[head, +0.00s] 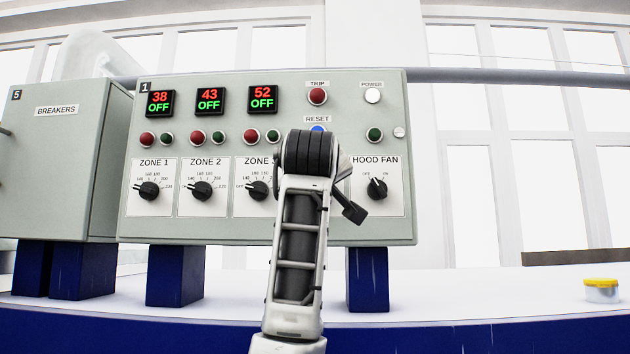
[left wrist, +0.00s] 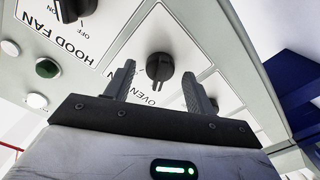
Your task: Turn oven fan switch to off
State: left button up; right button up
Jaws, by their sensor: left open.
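The oven fan switch (left wrist: 160,67) is a round black knob on a white label plate, seen in the left wrist view. Its "OVEN" label (left wrist: 128,72) is partly covered by a finger. I cannot tell clearly which mark its pointer faces. My left gripper (left wrist: 158,72) is open, with one finger on each side of the knob in the picture; whether it touches is unclear. In the head view my left arm hides the knob, and only a dark part of the gripper (head: 350,207) shows beside the hood fan plate. My right gripper is in neither view.
The hood fan knob (head: 377,188) sits just right of the gripper; it also shows in the left wrist view (left wrist: 75,8). The grey control panel (head: 260,228) carries zone knobs, buttons and displays. A breaker box (head: 55,160) stands left. A yellow-lidded jar (head: 601,291) is far right.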

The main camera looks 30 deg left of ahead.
pick_arm(q)
jog(key=b+v, duration=0.4)
jog(key=v, duration=1.1)
jog(key=shift+s+b, duration=0.3)
jog(key=shift+b, duration=0.05)
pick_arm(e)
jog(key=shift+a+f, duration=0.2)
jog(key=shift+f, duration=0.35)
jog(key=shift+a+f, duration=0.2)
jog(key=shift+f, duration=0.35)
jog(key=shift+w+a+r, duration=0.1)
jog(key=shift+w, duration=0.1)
